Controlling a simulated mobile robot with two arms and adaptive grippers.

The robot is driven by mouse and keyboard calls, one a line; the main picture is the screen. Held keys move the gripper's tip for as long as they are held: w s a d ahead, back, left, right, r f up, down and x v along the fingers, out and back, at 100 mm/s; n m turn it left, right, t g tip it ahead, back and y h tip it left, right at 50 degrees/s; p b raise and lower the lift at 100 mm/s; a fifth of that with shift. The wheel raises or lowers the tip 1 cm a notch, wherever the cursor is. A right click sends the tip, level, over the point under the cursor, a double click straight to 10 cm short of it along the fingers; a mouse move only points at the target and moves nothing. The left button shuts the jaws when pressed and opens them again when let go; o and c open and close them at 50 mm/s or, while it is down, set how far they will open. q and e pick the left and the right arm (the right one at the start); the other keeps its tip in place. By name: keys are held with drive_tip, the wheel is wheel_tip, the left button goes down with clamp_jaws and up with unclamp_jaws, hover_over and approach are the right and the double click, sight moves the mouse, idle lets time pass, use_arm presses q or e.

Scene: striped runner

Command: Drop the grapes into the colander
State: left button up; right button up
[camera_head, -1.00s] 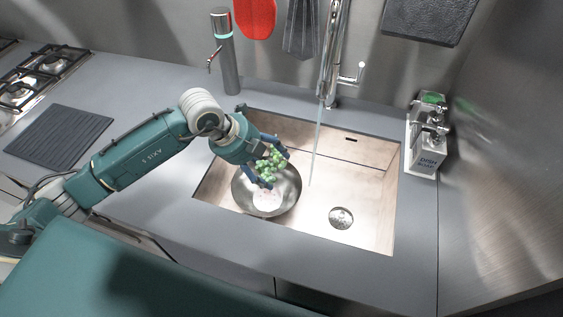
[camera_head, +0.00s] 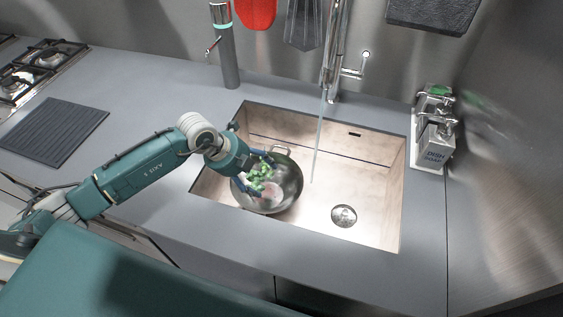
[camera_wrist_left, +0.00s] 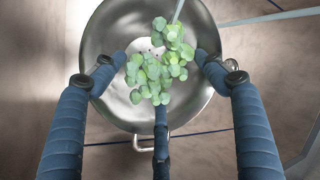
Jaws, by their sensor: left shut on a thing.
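The green grapes (camera_head: 262,174) are a bunch held in my left gripper (camera_head: 260,176). The colander (camera_head: 293,188) is a round metal bowl with a loop handle, in the left part of the sink. In the left wrist view the grapes (camera_wrist_left: 161,64) lie between the blue fingers of the left gripper (camera_wrist_left: 160,85), against the inside of the colander (camera_wrist_left: 112,30). Small holes show in its bottom. The fingers reach over the bowl; I cannot tell whether the grapes touch it. My right gripper is not in view.
The sink (camera_head: 370,190) has a drain (camera_head: 344,215) on its right, clear of objects. A stream of water falls from the tap (camera_head: 335,60) just right of the colander. Soap dispensers (camera_head: 433,130) stand at the right, and a dark ribbed mat (camera_head: 55,130) lies on the left counter.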

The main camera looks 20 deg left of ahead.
use_arm(q)
drive_tip(key=shift+f, duration=0.3)
drive_tip(key=o, duration=1.5)
drive_tip(key=shift+r, duration=0.1)
drive_tip(key=v, duration=1.2)
drive_tip(key=shift+s, duration=0.1)
